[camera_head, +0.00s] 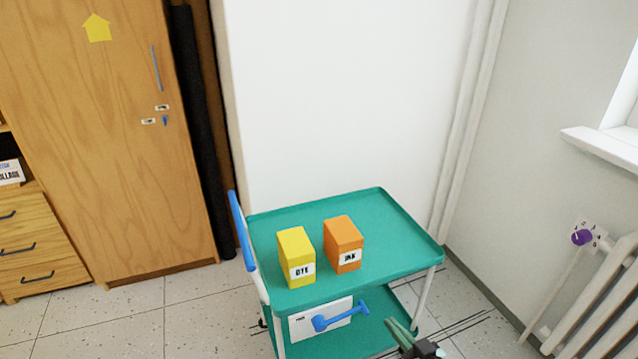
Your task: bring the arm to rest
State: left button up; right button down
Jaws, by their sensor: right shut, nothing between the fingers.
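My right gripper (402,332) shows at the bottom of the head view, in front of the cart's lower shelf. Its green fingers are together with nothing between them. Most of the arm behind it is out of the frame. My left gripper is not in view.
A green cart (385,215) carries a yellow box (296,245) marked DYE and an orange box (343,238) marked INK. A blue tool (340,315) is at its lower level. A radiator (600,300) stands at right, a wooden cabinet (100,170) at left.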

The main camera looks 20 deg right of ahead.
jog(key=s+a+f+n+g+y, duration=0.1)
jog(key=s+a+g, duration=0.2)
jog(key=s+a, duration=0.5)
jog(key=s+a+f+n+g+y, duration=0.1)
jog(key=s+a+f+n+g, duration=0.3)
jog(key=a, duration=0.6)
pick_arm(q)
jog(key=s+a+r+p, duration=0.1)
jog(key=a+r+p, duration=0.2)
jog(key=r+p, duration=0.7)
jog(key=p, duration=0.4)
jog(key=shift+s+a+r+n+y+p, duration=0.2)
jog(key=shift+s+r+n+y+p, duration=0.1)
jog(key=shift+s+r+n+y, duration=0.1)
pick_arm(e)
jog(key=s+d+r+m, duration=0.1)
jog(key=r, duration=0.5)
jog(key=s+d+r+m+t, duration=0.1)
jog(key=s+d+r, duration=0.1)
jog(key=r, duration=0.5)
jog(key=shift+s+m, duration=0.15)
jog(key=shift+m, duration=0.25)
jog(key=shift+f, duration=0.1)
